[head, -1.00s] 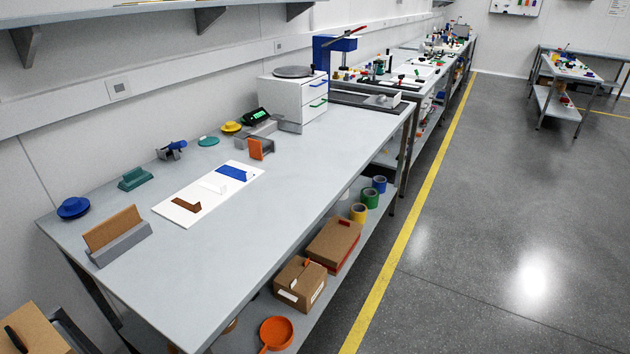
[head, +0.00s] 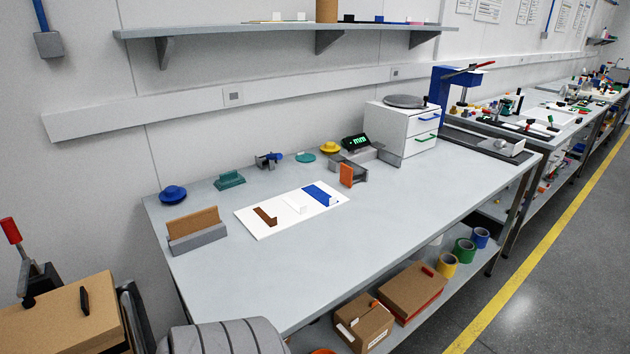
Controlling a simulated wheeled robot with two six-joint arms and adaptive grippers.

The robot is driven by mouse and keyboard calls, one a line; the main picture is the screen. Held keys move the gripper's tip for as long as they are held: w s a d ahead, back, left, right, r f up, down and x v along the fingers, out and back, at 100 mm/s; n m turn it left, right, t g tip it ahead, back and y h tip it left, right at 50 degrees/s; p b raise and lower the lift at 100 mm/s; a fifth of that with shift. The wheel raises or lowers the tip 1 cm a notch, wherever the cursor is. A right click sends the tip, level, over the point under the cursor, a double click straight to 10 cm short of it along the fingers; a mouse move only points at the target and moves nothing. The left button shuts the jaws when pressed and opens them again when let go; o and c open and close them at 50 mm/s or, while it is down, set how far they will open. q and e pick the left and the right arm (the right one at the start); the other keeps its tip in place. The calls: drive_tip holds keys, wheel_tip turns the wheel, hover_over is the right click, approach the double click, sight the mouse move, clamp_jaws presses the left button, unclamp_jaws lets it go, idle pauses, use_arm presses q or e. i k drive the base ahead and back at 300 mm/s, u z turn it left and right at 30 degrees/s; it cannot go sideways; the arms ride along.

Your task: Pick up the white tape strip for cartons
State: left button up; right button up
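The white tape strip (head: 297,204) appears to be the small white angled piece in the middle of a white board (head: 251,222) on the grey bench. It is hard to make out against the white board. A brown strip (head: 265,215) lies to its left and a blue strip (head: 320,194) to its right, each with a raised part at one end. Neither of my grippers shows in the head view.
A brown panel in a grey holder (head: 197,232) stands left of the board. An orange-and-grey dispenser (head: 350,174) and a white drawer unit (head: 402,128) stand to the right. The bench front is clear. Cartons (head: 363,322) sit on the shelf below.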

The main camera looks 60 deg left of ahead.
sight(302, 210)
drive_tip(key=z, duration=0.05)
drive_tip(key=i, duration=1.2)
drive_tip(key=u, duration=2.75)
